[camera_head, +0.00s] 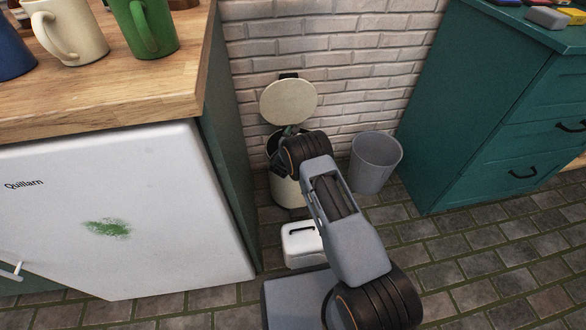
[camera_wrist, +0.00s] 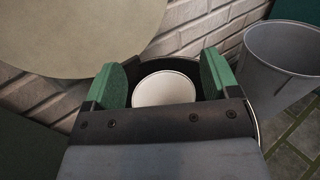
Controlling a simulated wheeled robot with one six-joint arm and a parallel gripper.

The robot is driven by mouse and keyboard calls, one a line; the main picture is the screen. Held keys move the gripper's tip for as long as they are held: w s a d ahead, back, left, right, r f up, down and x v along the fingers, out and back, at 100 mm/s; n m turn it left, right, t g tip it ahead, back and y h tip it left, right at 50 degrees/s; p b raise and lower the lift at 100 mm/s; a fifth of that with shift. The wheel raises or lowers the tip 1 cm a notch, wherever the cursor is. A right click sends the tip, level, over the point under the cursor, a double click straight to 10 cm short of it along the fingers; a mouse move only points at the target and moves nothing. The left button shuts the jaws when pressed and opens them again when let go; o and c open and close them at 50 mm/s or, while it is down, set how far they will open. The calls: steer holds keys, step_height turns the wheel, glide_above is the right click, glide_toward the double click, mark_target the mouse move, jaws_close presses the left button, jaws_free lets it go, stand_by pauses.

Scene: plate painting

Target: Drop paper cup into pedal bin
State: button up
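The pedal bin (camera_head: 286,192) stands against the brick wall with its round cream lid (camera_head: 289,102) raised. In the wrist view the lid (camera_wrist: 75,30) fills the upper left, and the bin's dark opening lies below my gripper. My gripper (camera_wrist: 162,80) has two green fingers spread apart over the opening. The white paper cup (camera_wrist: 163,89) shows between them, with narrow dark gaps at its sides, so the fingers seem clear of it. How deep the cup is cannot be told. In the head view my arm hides the cup and most of the gripper.
A grey open wastebasket (camera_head: 375,163) stands right of the bin; it also shows in the wrist view (camera_wrist: 283,68). A white lidded box (camera_head: 302,244) is on the floor in front. A white appliance under the wooden counter (camera_head: 110,96) and a teal cabinet (camera_head: 480,130) flank the space.

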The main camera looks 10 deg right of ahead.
steer(key=shift+o, duration=1.3)
steer(key=p+v, duration=0.4)
steer(key=v, duration=0.9)
steer(key=shift+s+a, duration=0.25)
steer(key=shift+s, duration=0.1)
